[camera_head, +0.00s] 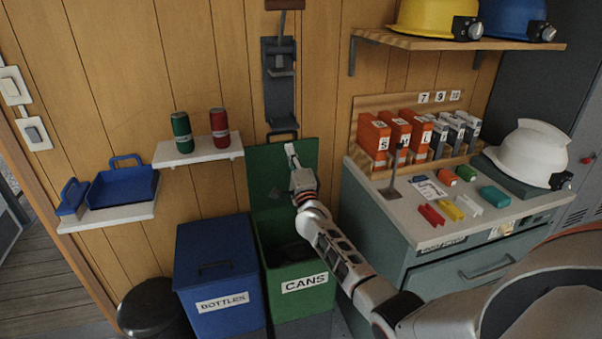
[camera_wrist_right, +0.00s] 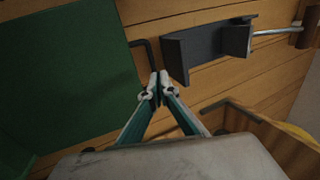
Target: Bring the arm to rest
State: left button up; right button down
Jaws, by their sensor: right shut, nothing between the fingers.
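My right arm (camera_head: 335,250) reaches in from the lower right, over the open green bin marked CANS (camera_head: 297,292). My right gripper (camera_head: 291,152) is in front of the bin's raised green lid (camera_head: 262,170). In the right wrist view the gripper (camera_wrist_right: 158,80) has its two fingertips together with nothing between them. The green lid also shows at left in that view (camera_wrist_right: 70,75). My left gripper is in neither view.
A blue bin marked BOTTLES (camera_head: 218,275) stands shut beside the green bin. A small shelf (camera_head: 198,152) holds a green can (camera_head: 182,134) and a red can (camera_head: 220,127). A cabinet (camera_head: 440,240) with a cluttered top and a white helmet (camera_head: 528,154) stands at right.

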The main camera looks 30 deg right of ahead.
jog(key=v, duration=0.7)
jog(key=shift+a, duration=0.25)
jog(key=s+a+f+n+g+y, duration=0.3)
jog(key=s+a+f+n, duration=0.4)
jog(key=f, duration=0.3)
jog(key=s+a+f+n+g+y, duration=0.2)
jog(key=s+a+f+n+y, duration=0.25)
jog(key=s+f+n, duration=0.45)
jog(key=s+a+f+n+g, duration=0.2)
jog(key=s+f+n, duration=0.1)
jog(key=s, duration=0.4)
jog(key=s+a+f+n+g, duration=0.2)
jog(key=s+a+f+n, duration=0.1)
jog(key=s, duration=0.5)
jog(key=s+a+f+n+g, duration=0.1)
jog(key=s+a+f+n, duration=0.1)
jog(key=s+f, duration=0.3)
jog(key=shift+s+a+n+g, duration=0.4)
jog(key=shift+s+n, duration=0.1)
jog(key=shift+s, duration=0.65)
